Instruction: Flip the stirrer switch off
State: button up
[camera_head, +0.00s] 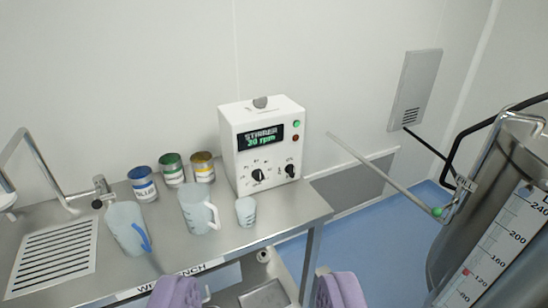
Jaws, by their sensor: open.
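The stirrer control box (262,144) is white and stands at the back of the steel counter, against the wall. Its dark display (260,137) reads "STIRRER" and "20 rpm" in green. Two black rotary knobs sit below the display, a left knob (258,175) and a right knob (290,170); their small labels are too small to read surely. A green light (296,124) and a red-brown button (295,138) are at the box's right edge. My gripper (258,292) shows as two purple fingers at the bottom, wide apart and empty, in front of and well away from the box.
On the counter stand blue, green and yellow cans (172,170), a jug (197,207), a small cup (246,211) and a container with a blue handle (126,230). A sink tap (101,188) is left. A large steel tank (490,215) with a rod stands right.

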aim_at(290, 169)
jog(key=i+l+z, duration=0.1)
jog(key=i+l, duration=0.15)
jog(key=i, duration=0.55)
jog(key=i+l+z, duration=0.1)
jog(key=i, duration=0.75)
jog(key=i+l+z, duration=0.1)
jog(key=i, duration=0.7)
jog(key=l, duration=0.1)
